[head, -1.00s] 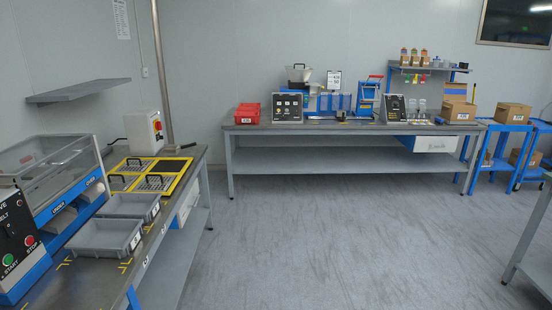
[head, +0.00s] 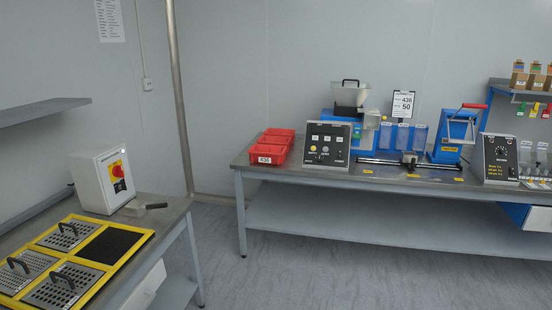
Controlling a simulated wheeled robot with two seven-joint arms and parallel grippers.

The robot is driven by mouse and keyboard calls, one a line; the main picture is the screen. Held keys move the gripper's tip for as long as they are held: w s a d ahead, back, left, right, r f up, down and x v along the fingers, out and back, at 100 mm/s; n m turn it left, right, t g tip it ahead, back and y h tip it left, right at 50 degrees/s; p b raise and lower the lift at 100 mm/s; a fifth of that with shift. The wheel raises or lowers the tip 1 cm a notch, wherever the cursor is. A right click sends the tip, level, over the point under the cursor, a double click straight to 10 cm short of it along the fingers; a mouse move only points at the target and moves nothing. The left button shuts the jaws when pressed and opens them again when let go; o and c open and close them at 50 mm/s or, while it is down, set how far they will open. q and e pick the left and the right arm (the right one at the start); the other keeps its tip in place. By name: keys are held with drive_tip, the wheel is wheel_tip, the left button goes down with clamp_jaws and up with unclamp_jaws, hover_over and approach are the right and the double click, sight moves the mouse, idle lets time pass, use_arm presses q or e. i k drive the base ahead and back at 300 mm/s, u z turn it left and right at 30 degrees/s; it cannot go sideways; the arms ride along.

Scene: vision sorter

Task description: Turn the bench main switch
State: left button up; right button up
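The bench main switch is a red rotary knob on a yellow plate (head: 118,171), on the front face of a white box (head: 91,184). The box stands at the far end of the left bench (head: 181,207). A small white indicator (head: 123,151) sits above the knob. The knob's exact angle is too small to tell. Neither of my grippers is in view.
A grey brush-like tool (head: 142,208) lies beside the box. A yellow frame with perforated plates (head: 78,249) is on the near bench. The back bench holds red bins (head: 271,146), a control panel (head: 327,142) and a blue press (head: 455,136). Floor between benches is clear.

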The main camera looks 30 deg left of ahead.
sight(117, 171)
drive_tip(key=u, duration=0.3)
drive_tip(key=i, duration=2.05)
drive_tip(key=u, duration=0.9)
